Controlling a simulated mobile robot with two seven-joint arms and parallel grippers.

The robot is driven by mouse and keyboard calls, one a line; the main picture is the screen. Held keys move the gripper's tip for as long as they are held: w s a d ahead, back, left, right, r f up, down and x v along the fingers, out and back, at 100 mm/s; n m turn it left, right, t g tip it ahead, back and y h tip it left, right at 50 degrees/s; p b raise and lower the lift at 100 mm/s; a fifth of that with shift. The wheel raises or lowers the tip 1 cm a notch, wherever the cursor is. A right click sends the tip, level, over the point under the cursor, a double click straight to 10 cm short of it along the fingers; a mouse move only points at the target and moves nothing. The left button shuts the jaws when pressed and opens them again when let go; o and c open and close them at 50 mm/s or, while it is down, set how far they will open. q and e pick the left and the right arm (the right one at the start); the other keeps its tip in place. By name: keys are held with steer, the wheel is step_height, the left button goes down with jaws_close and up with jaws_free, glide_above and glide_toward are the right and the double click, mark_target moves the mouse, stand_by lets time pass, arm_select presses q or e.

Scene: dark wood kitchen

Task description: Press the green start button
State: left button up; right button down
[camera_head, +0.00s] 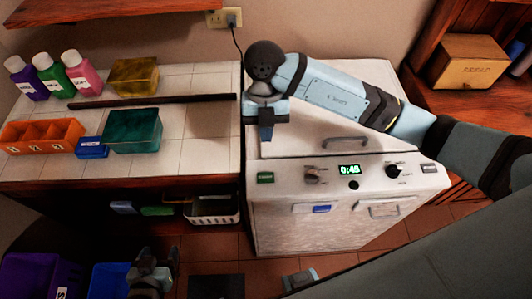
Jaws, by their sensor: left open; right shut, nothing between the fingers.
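A white machine (300,215) stands in the middle with a control panel along its top front. The green button (265,177) sits at the left end of that panel. A lit green display (349,170) is further right, between two dark knobs. My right gripper (266,138) is shut and empty, pointing down over the left part of the machine's top. It appears a little behind the green button, apart from it in the picture; its exact height is hard to tell. My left gripper (150,282) is low at the bottom left, open and away from the machine.
A tiled counter (200,85) at left holds several bottles, an orange divided tray (42,136), and yellow and teal boxes. A white basket (212,210) is below it. Purple and blue bins stand at the lower left. A wooden box (468,62) sits on the right shelf.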

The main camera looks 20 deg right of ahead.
mark_target(267, 179)
steer(key=x, duration=0.4)
steer(key=p+x, duration=0.1)
steer(key=x, duration=0.3)
steer(key=p+x, duration=0.1)
steer(key=x, duration=0.3)
steer(key=shift+w+f, duration=0.2)
steer(key=shift+f, duration=0.5)
